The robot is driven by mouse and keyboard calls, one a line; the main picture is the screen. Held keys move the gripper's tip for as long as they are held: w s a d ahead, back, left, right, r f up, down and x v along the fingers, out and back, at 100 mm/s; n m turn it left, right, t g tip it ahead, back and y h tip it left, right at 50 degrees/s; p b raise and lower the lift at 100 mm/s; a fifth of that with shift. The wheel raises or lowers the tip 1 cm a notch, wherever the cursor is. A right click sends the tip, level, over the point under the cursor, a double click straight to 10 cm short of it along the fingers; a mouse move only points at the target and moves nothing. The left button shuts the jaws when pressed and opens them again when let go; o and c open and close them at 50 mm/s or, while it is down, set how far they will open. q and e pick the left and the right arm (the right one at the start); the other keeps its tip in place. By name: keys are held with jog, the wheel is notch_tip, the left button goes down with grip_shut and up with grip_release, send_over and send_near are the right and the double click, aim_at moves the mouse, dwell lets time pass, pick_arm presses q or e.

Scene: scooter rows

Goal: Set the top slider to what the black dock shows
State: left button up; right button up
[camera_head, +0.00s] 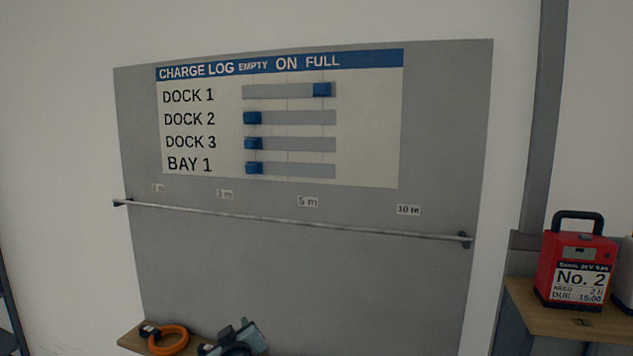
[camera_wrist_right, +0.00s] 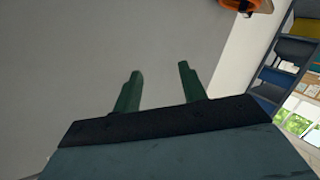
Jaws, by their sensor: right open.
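The charge log board (camera_head: 372,130) hangs on a grey panel in the head view. Its top slider, DOCK 1 (camera_head: 281,92), has its blue knob (camera_head: 322,90) near the right end, under FULL. The DOCK 2 (camera_head: 252,118), DOCK 3 (camera_head: 252,143) and BAY 1 (camera_head: 253,168) knobs sit at the left ends, under EMPTY. I see no black dock in either view. My right gripper (camera_head: 238,338) is low at the bottom of the head view, below the board. In the right wrist view its two green fingers (camera_wrist_right: 158,92) are apart with nothing between them. My left gripper is out of view.
A metal rail (camera_head: 300,219) crosses the panel below the board. An orange ring (camera_head: 168,341) lies on a wooden shelf (camera_head: 131,339) at lower left. A red No. 2 unit (camera_head: 577,262) stands on a wooden shelf (camera_head: 560,318) at right. The space before the board is clear.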

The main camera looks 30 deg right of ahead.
jog(key=d+r+m+t+h, duration=0.3)
jog(key=r+h, duration=0.1)
jog(key=r, duration=1.9)
jog(key=m+g+h, duration=0.3)
jog(key=m+h, duration=0.6)
send_near(318, 89)
jog(key=p+x, duration=0.6)
jog(key=x, duration=0.1)
jog(key=shift+w+d+r+p, duration=0.15)
jog(key=shift+r+p, duration=0.15)
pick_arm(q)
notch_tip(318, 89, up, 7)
pick_arm(e)
jog(key=shift+w+d+r, duration=0.15)
jog(key=shift+w+d, duration=0.35)
jog(key=shift+d, duration=0.05)
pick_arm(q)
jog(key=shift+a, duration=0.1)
pick_arm(e)
grip_shut()
